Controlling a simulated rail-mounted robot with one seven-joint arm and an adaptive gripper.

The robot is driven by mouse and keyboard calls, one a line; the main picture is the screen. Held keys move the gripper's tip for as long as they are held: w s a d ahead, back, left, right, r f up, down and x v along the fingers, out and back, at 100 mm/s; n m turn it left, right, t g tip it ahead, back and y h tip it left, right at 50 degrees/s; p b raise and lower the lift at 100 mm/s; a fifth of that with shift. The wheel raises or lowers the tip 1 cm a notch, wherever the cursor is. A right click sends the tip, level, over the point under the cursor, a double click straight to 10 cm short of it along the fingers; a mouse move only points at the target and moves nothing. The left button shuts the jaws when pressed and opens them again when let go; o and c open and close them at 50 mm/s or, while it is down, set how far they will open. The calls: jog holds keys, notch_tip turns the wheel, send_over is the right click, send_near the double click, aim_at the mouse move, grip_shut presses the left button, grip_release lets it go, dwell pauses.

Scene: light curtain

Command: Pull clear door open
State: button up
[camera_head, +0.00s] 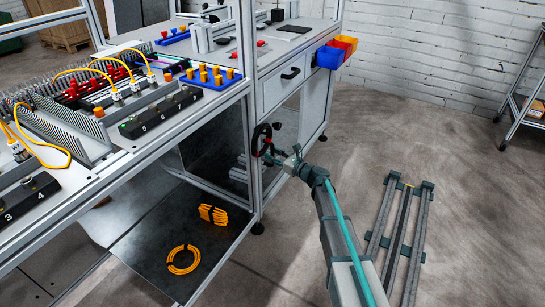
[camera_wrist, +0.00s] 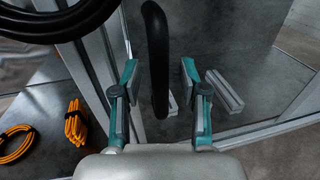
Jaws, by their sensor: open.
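The clear door (camera_head: 288,118) is the see-through panel below the drawer, in the silver frame of the bench. It also fills the upper right of the wrist view (camera_wrist: 235,45). Its black door handle (camera_wrist: 157,50) stands upright between the two teal fingers of my gripper (camera_wrist: 159,68). The fingers are open, one on each side of the handle, with visible gaps. In the head view my gripper (camera_head: 272,152) is at the door's left side, and my arm partly hides the lower door. The door looks shut, but its edge is hard to make out.
A thick black loop (camera_wrist: 60,22) hangs close at the upper left of the wrist view. Orange cable coils (camera_head: 182,259) lie on the lower shelf at left. A drawer (camera_head: 284,86) is above. A grey rail frame (camera_head: 401,235) lies on the floor; floor right of the bench is mostly free.

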jog(key=shift+w+a, duration=0.25)
jog(key=shift+a, duration=0.1)
grip_shut()
